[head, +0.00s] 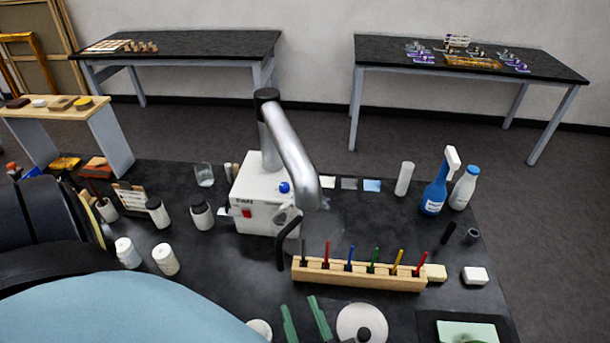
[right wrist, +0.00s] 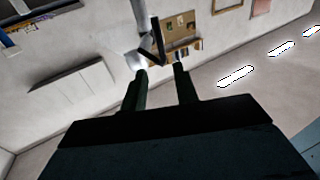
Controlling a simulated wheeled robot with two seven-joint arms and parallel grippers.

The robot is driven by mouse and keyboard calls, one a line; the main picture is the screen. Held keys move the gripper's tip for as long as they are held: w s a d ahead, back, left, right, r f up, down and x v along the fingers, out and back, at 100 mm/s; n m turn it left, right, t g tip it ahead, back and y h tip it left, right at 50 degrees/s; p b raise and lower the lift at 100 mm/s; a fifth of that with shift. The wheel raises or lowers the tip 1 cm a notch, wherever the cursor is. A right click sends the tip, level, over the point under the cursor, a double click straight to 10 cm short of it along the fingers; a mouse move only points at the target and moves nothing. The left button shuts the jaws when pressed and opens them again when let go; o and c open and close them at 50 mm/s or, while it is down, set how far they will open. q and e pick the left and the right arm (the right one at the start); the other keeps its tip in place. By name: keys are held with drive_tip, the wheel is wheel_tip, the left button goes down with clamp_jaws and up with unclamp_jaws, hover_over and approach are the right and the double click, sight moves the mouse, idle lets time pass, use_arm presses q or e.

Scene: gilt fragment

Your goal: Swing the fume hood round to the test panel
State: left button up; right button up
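The fume hood stands on the black bench as a white box (head: 262,197) with a silver arm (head: 287,145). The arm slopes down to a pale hood end (head: 310,213) behind the pen rack. A black curved handle (head: 284,240) hangs beside that end. A pale green panel (head: 468,331), perhaps the test panel, lies on a dark base at the lower right, partly cut off. My right gripper (head: 298,302) has two green fingers apart and empty, in front of the handle. In the right wrist view its fingers (right wrist: 160,69) are open below the handle (right wrist: 152,47). My left gripper is not visible.
A wooden rack (head: 360,274) with coloured pens stands close to the hood end. White jars (head: 165,260) stand at left; a blue spray bottle (head: 435,192) and a white bottle (head: 464,188) stand at right. A white disc (head: 352,315) lies near my right gripper.

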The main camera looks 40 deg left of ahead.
drive_tip(key=shift+s+d, duration=0.25)
drive_tip(key=shift+d, duration=0.2)
